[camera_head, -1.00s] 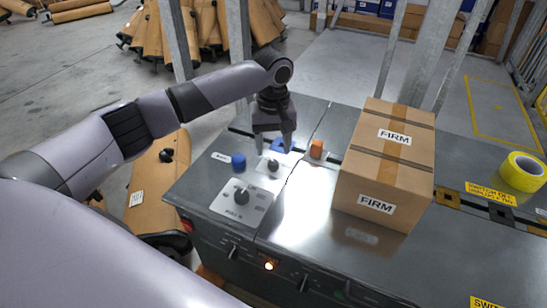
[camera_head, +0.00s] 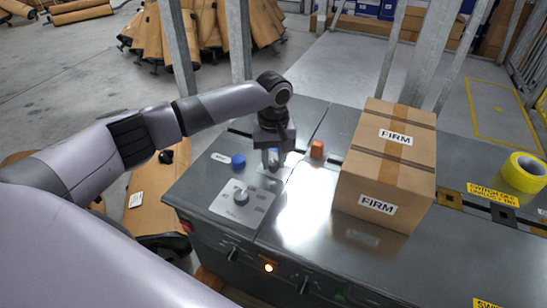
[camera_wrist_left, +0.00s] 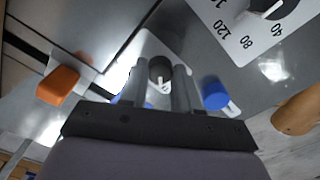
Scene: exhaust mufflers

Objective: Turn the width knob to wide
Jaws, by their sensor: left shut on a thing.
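The small black knob (camera_wrist_left: 161,70) with a white pointer mark sits on a light plate (camera_wrist_left: 150,45) in the left wrist view. The pointer faces toward the gripper's palm side. My left gripper (camera_wrist_left: 160,84) has one finger on each side of the knob and is shut on it. In the head view, my left gripper (camera_head: 272,164) points down over the small plate, and its fingers hide most of the knob. I cannot read the plate's lettering. My right gripper is not in view.
A larger dial (camera_head: 241,197) with a number scale is close in front. A blue block (camera_head: 238,161) stands left of the gripper, an orange block (camera_head: 316,149) right. A cardboard box (camera_head: 385,165) labelled FIRM and yellow tape roll (camera_head: 524,172) are farther right.

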